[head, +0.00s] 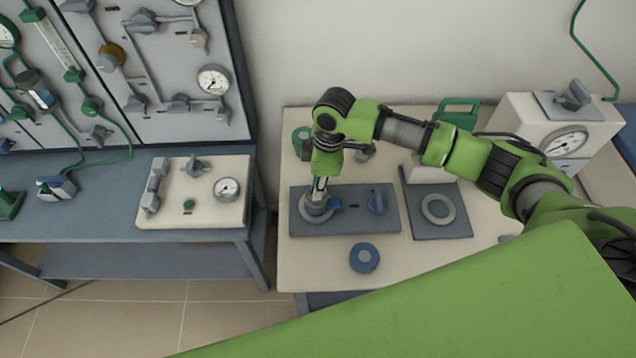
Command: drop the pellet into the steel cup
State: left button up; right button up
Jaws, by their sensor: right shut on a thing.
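My right gripper (319,188) points straight down over the left part of a dark grey plate (352,222) on the cream bench. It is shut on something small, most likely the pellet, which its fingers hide. Right below the fingertips is a round grey metal piece (312,214), which may be the steel cup; a blue part juts from its right side. The fingers overlap its top, so I cannot tell whether they touch it. My left gripper is not in view.
To the right, a second dark plate (455,224) carries a grey ring (438,208). A blue disc (364,257) lies in front. A cream gauge box (565,128) stands at the back right. The bench front left is clear.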

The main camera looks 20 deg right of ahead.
dwell(0.3)
jog(key=o, duration=0.8)
jog(key=r, duration=0.4)
jog(key=d+r, duration=0.1)
jog(key=r, duration=0.7)
jog(key=shift+s+d, duration=0.2)
jog(key=shift+f, duration=0.1)
